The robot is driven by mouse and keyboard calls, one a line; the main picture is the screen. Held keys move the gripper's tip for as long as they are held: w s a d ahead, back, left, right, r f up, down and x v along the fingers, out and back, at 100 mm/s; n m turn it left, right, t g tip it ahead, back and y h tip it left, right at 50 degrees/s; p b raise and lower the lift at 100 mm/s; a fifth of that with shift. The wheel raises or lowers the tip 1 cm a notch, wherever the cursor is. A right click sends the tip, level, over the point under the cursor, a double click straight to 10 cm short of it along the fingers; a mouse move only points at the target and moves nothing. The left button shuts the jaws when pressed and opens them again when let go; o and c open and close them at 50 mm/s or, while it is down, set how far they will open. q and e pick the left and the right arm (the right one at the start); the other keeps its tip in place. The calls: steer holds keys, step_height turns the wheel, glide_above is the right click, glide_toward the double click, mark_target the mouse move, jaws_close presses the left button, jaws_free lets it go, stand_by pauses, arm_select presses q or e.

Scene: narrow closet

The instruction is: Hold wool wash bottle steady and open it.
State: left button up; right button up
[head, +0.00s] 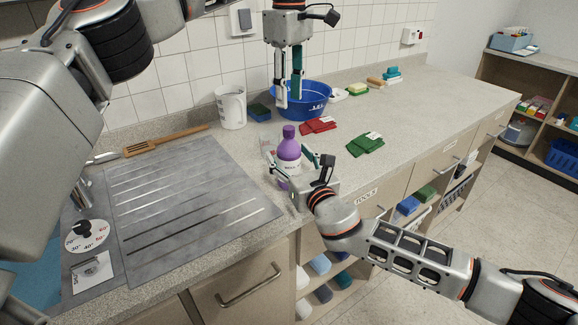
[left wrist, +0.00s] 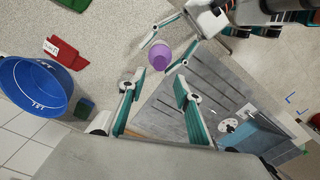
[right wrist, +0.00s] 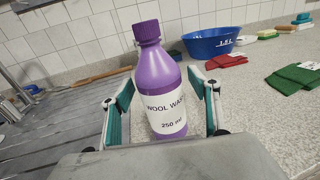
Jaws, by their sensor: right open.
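The purple wool wash bottle (head: 289,153) stands upright on the counter, cap on, right of the drainboard. The right wrist view shows its white label (right wrist: 167,116) and ribbed purple cap (right wrist: 147,32). My right gripper (head: 291,168) is open low at the bottle, one finger on each side; in the right wrist view gaps show between fingers and bottle. My left gripper (head: 289,101) points down above the counter, before the blue basin, higher than the bottle. Its fingers are apart and empty in the left wrist view (left wrist: 161,78), where the bottle (left wrist: 158,55) shows beyond the fingertips.
The blue basin (head: 317,103), red cloth (head: 318,126) and green cloth (head: 366,143) are right of the bottle. A white jug (head: 231,107) stands by the wall. The metal drainboard (head: 175,200) lies left.

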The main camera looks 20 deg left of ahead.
mark_target(289, 128)
jaws_close()
arm_select(q)
steer(key=m, duration=0.3)
steer(key=shift+f+m, duration=0.1)
steer(key=shift+m, duration=0.5)
steer(key=shift+f, duration=3.9)
jaws_close()
